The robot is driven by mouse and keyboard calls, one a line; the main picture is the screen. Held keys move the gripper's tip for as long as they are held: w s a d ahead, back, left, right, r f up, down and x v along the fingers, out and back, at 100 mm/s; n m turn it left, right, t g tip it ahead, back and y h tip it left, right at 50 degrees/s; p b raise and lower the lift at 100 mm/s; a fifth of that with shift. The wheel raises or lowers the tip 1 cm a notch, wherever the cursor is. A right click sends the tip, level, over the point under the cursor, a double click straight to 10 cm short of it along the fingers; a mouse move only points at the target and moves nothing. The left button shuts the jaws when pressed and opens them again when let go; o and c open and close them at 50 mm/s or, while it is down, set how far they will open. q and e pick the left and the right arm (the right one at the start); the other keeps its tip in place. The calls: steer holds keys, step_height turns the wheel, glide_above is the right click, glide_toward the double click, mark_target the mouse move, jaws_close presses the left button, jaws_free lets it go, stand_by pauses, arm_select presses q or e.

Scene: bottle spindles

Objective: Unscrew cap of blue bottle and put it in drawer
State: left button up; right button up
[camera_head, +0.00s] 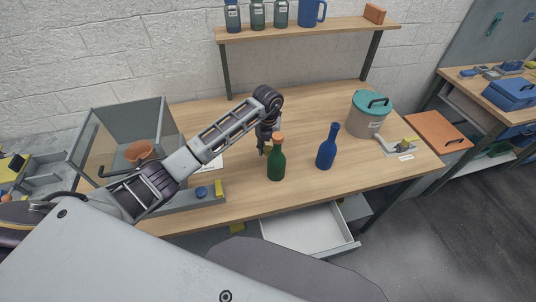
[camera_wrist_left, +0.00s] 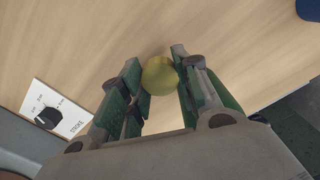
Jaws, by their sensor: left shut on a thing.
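The blue bottle (camera_head: 326,152) stands upright on the wooden table, and no cap shows on its neck. My left gripper (camera_head: 264,143) is above the table, left of the blue bottle and beside the top of a green bottle. In the left wrist view, the left gripper (camera_wrist_left: 160,88) is shut on a round yellow cap (camera_wrist_left: 160,74), held between its fingertips. The cap cannot be made out in the head view. The drawer (camera_head: 308,230) under the table's front edge is pulled open and looks empty. My right gripper is not in view.
The green bottle (camera_head: 276,162) with an orange cap stands close to my left gripper. A bin with a teal lid (camera_head: 369,112) stands at the right. A clear-walled box (camera_head: 128,130) holding a brown pot is at the left. A shelf (camera_head: 305,29) stands behind.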

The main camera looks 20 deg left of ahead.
mark_target(268, 148)
arm_select(q)
steer(key=shift+f, duration=0.5)
steer(key=shift+f+p, duration=0.4)
steer(key=shift+f, duration=1.5)
steer(key=shift+f, duration=0.2)
steer(key=o, duration=1.1)
steer(key=shift+o, duration=0.2)
steer(key=shift+r, duration=0.2)
steer(key=shift+r+b, duration=1.2)
steer(key=shift+r, duration=4.8)
